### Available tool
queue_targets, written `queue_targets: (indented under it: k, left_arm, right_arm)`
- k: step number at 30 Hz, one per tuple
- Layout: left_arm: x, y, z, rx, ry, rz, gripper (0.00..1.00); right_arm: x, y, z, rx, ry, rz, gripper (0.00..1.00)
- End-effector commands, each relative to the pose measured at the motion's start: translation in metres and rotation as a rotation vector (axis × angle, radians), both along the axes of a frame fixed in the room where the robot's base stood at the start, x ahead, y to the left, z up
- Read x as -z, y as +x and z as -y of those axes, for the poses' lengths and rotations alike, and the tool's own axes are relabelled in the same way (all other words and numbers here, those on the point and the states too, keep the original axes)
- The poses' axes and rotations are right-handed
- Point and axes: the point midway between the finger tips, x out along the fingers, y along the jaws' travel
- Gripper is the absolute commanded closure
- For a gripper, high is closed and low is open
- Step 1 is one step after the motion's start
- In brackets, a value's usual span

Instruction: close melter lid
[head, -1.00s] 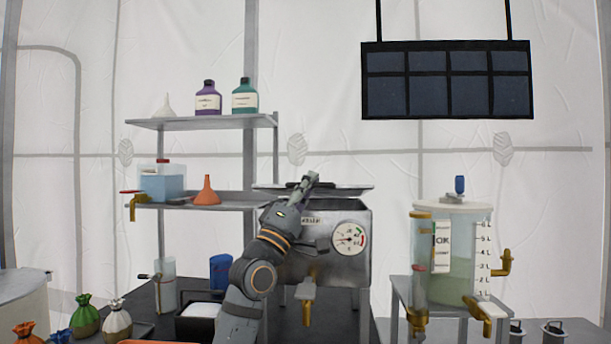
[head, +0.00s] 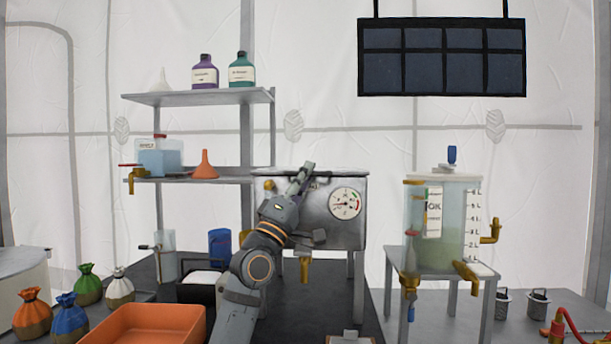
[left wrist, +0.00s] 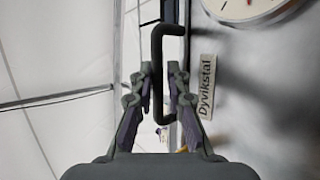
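The melter (head: 325,215) is a grey metal box on legs with a round gauge and a brass tap. Its flat lid (head: 345,173) lies level along the box top, with no clear gap showing in the head view. The lid's dark handle (left wrist: 157,85) shows in the left wrist view as a bent bar. My left gripper (head: 309,166) is at the lid's front edge. In the left wrist view its fingertips (left wrist: 161,72) stand either side of the handle with space between, so it looks open. My right gripper is not in view.
A shelf (head: 200,97) with bottles and funnels stands behind left. A clear tank (head: 440,225) on a metal stand is to the right. An orange tray (head: 150,328) and several tied bags (head: 32,310) are at front left. Dark counter is free below the melter.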

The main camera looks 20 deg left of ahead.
Motion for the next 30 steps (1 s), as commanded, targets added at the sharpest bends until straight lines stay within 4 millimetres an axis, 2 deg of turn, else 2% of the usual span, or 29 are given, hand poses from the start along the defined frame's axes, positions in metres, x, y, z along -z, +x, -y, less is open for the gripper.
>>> queue_targets:
  k: [7, 10, 21, 25, 30]
  left_arm:
    - [0.001, 0.001, 0.0, -0.001, 0.0, -0.002, 0.8]
    - [-0.006, 0.0, 0.0, -0.001, 0.0, 0.001, 0.8]
    - [-0.081, -0.001, 0.0, 0.0, -0.001, 0.002, 0.8]
    - [-0.096, -0.001, 0.0, 0.001, -0.001, 0.002, 0.8]
    - [-0.101, -0.002, 0.0, 0.0, -0.001, 0.003, 0.8]
  right_arm:
    - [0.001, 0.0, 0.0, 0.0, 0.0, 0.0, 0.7]
    - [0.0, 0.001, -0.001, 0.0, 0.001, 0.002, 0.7]
    - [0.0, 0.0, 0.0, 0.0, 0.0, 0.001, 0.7]
    - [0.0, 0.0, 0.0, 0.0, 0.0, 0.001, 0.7]
    - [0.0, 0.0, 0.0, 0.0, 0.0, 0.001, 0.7]
